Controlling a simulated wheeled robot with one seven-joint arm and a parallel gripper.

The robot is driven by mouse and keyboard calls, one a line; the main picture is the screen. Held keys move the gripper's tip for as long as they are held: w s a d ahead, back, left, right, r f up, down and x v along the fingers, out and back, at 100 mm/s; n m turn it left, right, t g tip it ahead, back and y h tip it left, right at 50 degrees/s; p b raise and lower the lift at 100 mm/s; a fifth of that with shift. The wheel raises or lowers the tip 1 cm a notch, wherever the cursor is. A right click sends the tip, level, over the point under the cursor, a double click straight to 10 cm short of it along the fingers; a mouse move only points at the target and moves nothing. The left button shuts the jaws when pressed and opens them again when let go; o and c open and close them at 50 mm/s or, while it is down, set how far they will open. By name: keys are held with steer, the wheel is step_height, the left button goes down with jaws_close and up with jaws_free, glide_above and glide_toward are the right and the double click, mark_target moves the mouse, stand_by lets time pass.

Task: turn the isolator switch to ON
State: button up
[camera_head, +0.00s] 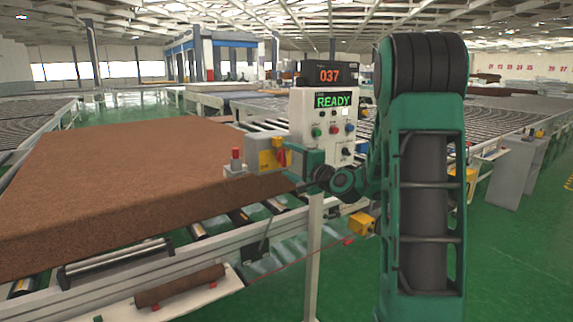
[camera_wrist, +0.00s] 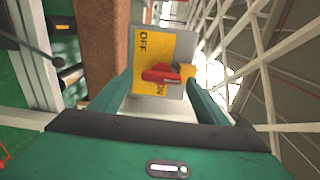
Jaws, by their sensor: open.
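The isolator switch is a grey box with a yellow plate (camera_head: 267,158) beside the brown mattress; its red handle (camera_head: 281,152) faces my gripper. In the wrist view the yellow plate (camera_wrist: 152,50) shows OFF at the top and ON at the bottom, partly covered. The red handle (camera_wrist: 160,75) lies crosswise between the two words; I cannot tell its exact setting. My gripper (camera_wrist: 160,88) is open, one finger on each side of the handle. It also shows in the head view (camera_head: 297,160), close to the switch. I cannot tell whether a finger touches the handle.
The brown mattress (camera_head: 120,170) lies on a roller conveyor at left. A red-capped device (camera_head: 235,160) stands just left of the switch.

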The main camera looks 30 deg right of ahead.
steer(key=s, duration=1)
steer(key=shift+s+d, duration=0.2)
steer(key=shift+s, duration=0.05)
steer(key=s+a+f+n+g+y, duration=0.2)
steer(key=s+a+f+n+g, duration=0.65)
steer(key=a+f, duration=0.25)
steer(key=s+d+f+n+g+h, duration=0.1)
steer(key=s+g, duration=0.3)
steer(key=s, duration=0.9)
steer(key=s+d+f+n+g+h, duration=0.1)
steer(key=s+g, duration=0.4)
steer(key=s, duration=0.7)
steer(key=shift+s+f+n, duration=0.35)
steer(key=shift+f+n, duration=0.1)
steer(key=shift+f, duration=0.25)
steer(key=shift+g, duration=0.25)
